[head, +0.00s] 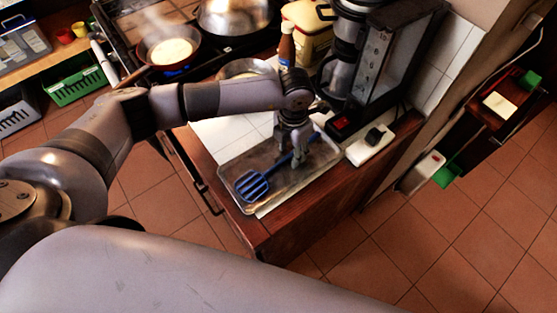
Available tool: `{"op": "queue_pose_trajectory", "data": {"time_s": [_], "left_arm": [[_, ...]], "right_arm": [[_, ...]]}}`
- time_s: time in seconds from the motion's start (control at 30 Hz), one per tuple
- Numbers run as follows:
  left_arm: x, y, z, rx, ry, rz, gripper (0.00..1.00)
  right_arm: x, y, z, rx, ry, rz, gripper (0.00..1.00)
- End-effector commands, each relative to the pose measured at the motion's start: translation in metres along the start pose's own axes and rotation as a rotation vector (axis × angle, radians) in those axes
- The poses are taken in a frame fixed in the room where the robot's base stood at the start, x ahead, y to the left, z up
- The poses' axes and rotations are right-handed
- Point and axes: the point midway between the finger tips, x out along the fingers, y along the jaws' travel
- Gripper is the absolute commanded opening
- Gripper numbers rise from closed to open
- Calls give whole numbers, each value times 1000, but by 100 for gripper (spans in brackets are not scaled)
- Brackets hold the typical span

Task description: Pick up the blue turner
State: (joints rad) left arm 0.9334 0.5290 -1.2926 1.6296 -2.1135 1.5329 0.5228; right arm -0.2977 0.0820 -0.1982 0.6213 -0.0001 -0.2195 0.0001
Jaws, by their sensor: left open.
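The blue turner (252,185) lies in a shallow metal tray (232,206) on the counter. Its slotted head is at the left of the tray and its handle runs up and to the right. My left gripper (297,160) is over the tray, pointing down, with its fingers at the turner's handle. The fingers are open and look to be on either side of the handle; I cannot tell whether they touch it. My right gripper is not in view.
A black coffee machine (372,65) stands behind the tray. A stove with a pan (168,50) is at the upper left. The counter's front edge (262,240) is close to the tray.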

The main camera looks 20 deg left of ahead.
Motion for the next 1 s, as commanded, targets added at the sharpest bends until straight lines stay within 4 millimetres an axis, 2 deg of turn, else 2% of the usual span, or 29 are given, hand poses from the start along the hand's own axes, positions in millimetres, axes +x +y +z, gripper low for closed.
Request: {"op": "queue_pose_trajectory", "data": {"time_s": [0.17,0.8,1.0], "left_arm": [[0,0,0,0,0,0,41],[0,0,0,-1,0,1,0],[0,0,0,-1,-1,1,0]], "right_arm": [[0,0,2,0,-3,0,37],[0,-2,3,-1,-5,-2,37],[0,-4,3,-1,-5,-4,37]]}}
